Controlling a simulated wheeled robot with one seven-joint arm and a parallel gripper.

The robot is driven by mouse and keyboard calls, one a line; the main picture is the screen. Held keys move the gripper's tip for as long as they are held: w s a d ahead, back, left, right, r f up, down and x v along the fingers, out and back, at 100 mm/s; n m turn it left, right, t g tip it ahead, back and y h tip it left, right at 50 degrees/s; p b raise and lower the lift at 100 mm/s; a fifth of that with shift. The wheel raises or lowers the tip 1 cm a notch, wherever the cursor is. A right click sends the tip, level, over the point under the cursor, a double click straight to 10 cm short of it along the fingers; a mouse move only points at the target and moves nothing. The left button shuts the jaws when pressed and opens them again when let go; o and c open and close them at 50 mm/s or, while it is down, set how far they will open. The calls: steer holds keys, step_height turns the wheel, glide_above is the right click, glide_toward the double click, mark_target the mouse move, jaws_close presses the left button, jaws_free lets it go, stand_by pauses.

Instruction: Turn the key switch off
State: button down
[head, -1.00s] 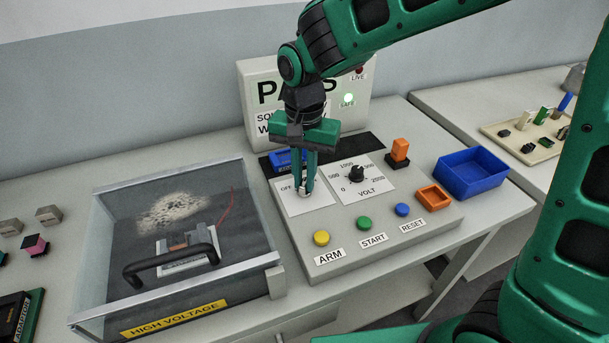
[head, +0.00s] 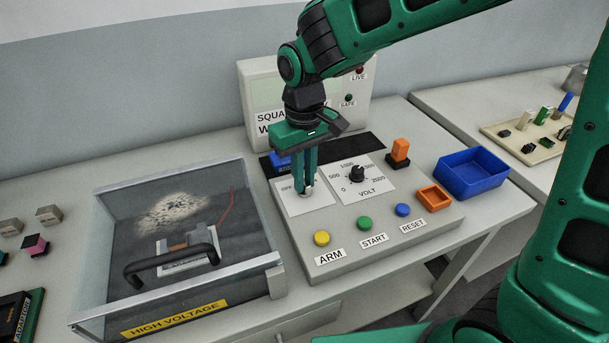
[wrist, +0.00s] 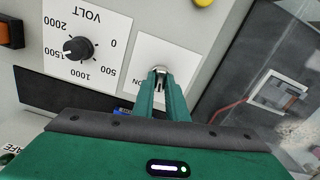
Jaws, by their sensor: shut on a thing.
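The key switch (wrist: 158,70) sits on a white plate (head: 318,204) on the grey control panel (head: 345,235). In the head view it is mostly hidden behind my fingers; the wrist view shows its round metal top at my fingertips. My gripper (head: 307,190) points straight down at the plate and is shut on the key. It also shows in the wrist view (wrist: 160,76). "OFF" is readable at the plate's left in the head view, and "ON" in the wrist view. The exact angle of the key cannot be told.
The VOLT knob (head: 357,173) is close to the right of my fingers. Yellow ARM (head: 321,238), green START (head: 365,223) and blue RESET (head: 402,210) buttons line the front. The clear high-voltage box (head: 180,240) stands left. Behind are dark SAFE (head: 348,98) and LIVE (head: 360,71) lamps.

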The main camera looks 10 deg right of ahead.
steer(key=n, duration=0.6)
steer(key=shift+w+d, duration=0.1)
steer(key=shift+d, duration=0.05)
steer(key=shift+n, duration=0.3)
stand_by(0.4)
steer(key=c, duration=1.8)
jaws_free()
steer(key=shift+o, duration=0.2)
steer(key=shift+r, duration=0.15)
step_height(320, 180, up, 11)
steer(key=shift+f, duration=0.2)
